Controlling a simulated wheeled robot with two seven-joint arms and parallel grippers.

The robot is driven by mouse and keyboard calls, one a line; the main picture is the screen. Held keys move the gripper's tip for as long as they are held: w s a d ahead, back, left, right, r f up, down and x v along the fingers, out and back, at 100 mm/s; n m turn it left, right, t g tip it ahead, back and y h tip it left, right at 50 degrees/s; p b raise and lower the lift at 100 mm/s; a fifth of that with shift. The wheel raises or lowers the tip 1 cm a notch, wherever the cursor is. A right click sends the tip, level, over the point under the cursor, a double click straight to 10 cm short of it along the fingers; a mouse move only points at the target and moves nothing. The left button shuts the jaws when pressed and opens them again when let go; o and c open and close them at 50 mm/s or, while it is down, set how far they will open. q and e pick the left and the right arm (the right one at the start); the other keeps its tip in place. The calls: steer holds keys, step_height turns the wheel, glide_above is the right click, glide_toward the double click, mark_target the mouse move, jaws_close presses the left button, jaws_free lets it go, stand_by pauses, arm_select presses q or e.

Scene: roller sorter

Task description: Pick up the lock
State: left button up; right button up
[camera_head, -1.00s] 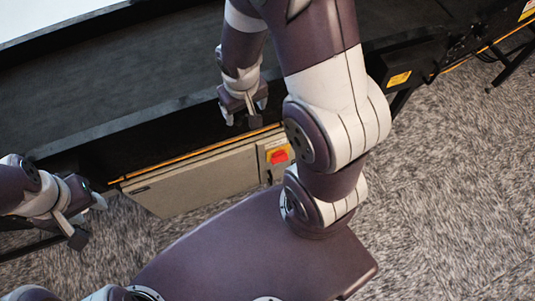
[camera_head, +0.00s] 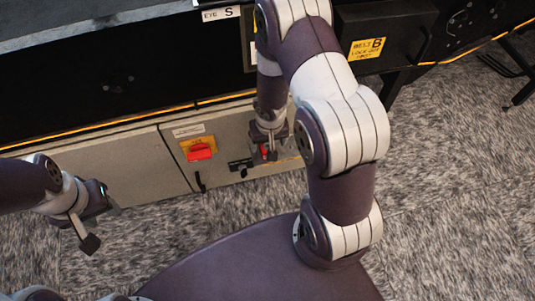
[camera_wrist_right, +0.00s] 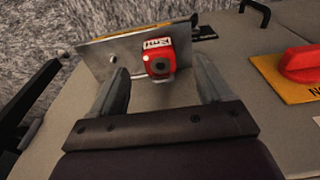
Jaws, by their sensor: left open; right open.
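The lock (camera_wrist_right: 158,62) is a small red block with a white label. In the right wrist view it sits against a grey metal plate (camera_wrist_right: 110,57), between and slightly beyond the tips of my right gripper (camera_wrist_right: 162,82). The right gripper is open, with one finger on each side of the lock and visible gaps. In the head view the right gripper (camera_head: 268,148) is in front of the grey cabinet, and a bit of the red lock (camera_head: 265,152) shows by its fingers. My left gripper (camera_head: 98,222) is open and empty at the left, away from the cabinet.
The grey cabinet (camera_head: 120,165) runs below the black conveyor frame (camera_head: 100,90). A red switch on a yellow plate (camera_head: 200,151) is left of the right gripper; it also shows in the right wrist view (camera_wrist_right: 300,65). Carpet (camera_head: 460,190) lies open at right.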

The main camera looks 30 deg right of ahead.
mark_target(267, 146)
steer(key=f+b, duration=0.1)
steer(key=f, duration=0.1)
steer(key=w+f+b, duration=0.1)
steer(key=f+b, duration=0.1)
steer(key=f, duration=0.1)
steer(key=shift+w+d+f, duration=0.1)
steer(key=shift+d, duration=0.1)
steer(key=shift+r, duration=0.2)
steer(key=shift+c, duration=0.3)
steer(key=c, duration=1.1)
step_height(267, 146, up, 6)
steer(key=p, duration=0.5)
steer(key=shift+f, duration=0.25)
steer(key=shift+s+a+f+b, duration=0.25)
steer(key=shift+s+a+b, duration=0.2)
steer(key=shift+s+b, duration=0.4)
steer(key=s+a+r+p, duration=0.1)
steer(key=s+r, duration=0.1)
steer(key=r, duration=0.1)
steer(key=s+a+r+p, duration=0.2)
steer(key=s+r, duration=0.1)
steer(key=r, duration=0.1)
steer(key=s+a+r+p, duration=0.1)
steer(key=s+a+r, duration=0.1)
steer(key=s+r, duration=0.1)
steer(key=shift+s+r, duration=0.25)
